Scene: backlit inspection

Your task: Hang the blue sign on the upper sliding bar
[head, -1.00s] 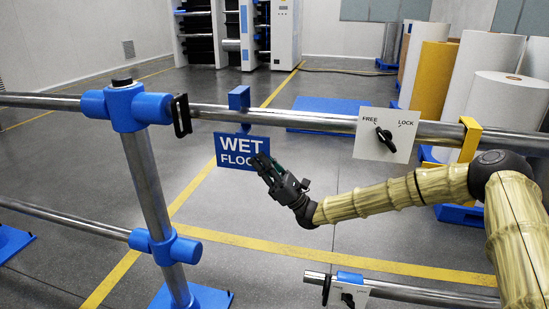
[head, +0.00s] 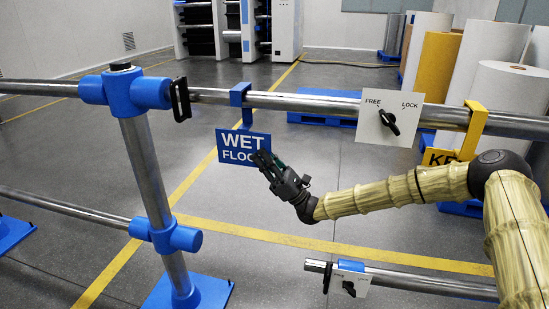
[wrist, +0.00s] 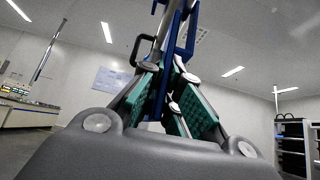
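The blue sign (head: 230,143) reads WET FLOOR and is tilted slightly in the head view. Its blue hook (head: 240,95) overlaps the upper bar (head: 300,102), with its top just above the bar's upper edge. I cannot tell whether the hook rests on the bar. My gripper (head: 265,162) is at the sign's lower right edge and covers the end of FLOOR. In the wrist view, the green finger pads lie either side of the sign's blue edge (wrist: 164,85), and the fingers look shut on it.
A FREE/LOCK plate (head: 372,129) with a black knob hangs on the upper bar. A yellow hook (head: 475,125) with a partly hidden yellow sign is farther right. A black handle (head: 181,99) and blue-jointed post (head: 146,165) stand left. A lower bar (head: 430,286) is below my arm.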

